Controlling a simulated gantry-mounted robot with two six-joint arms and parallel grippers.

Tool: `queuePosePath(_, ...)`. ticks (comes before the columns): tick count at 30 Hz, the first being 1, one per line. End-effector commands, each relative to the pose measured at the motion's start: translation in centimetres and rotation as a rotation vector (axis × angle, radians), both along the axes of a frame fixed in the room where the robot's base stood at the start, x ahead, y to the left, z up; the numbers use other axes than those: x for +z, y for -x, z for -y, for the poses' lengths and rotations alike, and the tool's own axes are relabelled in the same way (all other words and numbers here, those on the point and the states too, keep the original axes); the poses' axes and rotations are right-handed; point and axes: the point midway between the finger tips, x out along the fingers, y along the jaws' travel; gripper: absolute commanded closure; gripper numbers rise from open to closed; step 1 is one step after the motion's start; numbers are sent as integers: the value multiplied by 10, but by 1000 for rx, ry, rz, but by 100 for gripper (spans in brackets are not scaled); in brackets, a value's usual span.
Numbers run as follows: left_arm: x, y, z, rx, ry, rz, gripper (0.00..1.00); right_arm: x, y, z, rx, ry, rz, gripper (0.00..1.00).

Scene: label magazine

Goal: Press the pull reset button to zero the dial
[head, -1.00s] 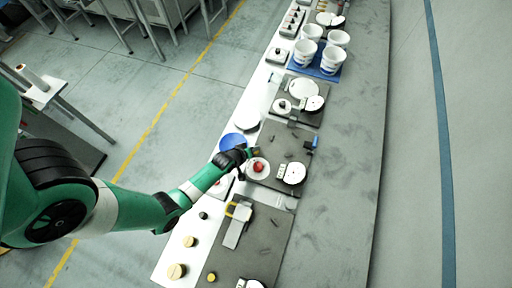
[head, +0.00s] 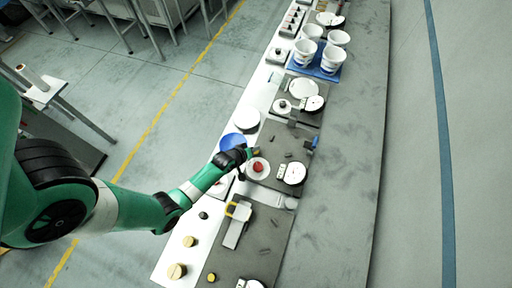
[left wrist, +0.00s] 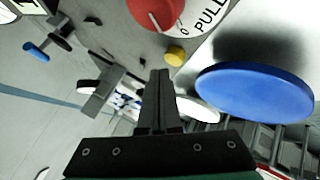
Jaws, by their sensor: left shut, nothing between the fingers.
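The red reset button (head: 258,168) sits on a round white plate on a dark panel. In the left wrist view the red button (left wrist: 156,11) is at the top, cut by the edge, with the word PULL on the white plate (left wrist: 207,22) beside it. A white dial (head: 292,173) is just right of the button; its reading is too small to tell. My left gripper (head: 251,153) is shut and empty, close to the button on its far side, apart from it in the wrist view (left wrist: 160,76). My right gripper is not in view.
A blue disc (head: 232,141) lies left of the gripper and looms large in the wrist view (left wrist: 254,92). A small yellow knob (left wrist: 175,55) is near the plate. White cups (head: 304,53) stand farther along the bench. Bare bench (head: 345,170) lies right of the panels.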

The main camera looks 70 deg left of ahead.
Motion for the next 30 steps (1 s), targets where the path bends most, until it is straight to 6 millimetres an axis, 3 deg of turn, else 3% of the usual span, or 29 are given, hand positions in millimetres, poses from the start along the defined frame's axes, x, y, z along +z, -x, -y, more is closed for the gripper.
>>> queuePosePath(30,-11,0,0,0,0,0,100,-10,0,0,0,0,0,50)
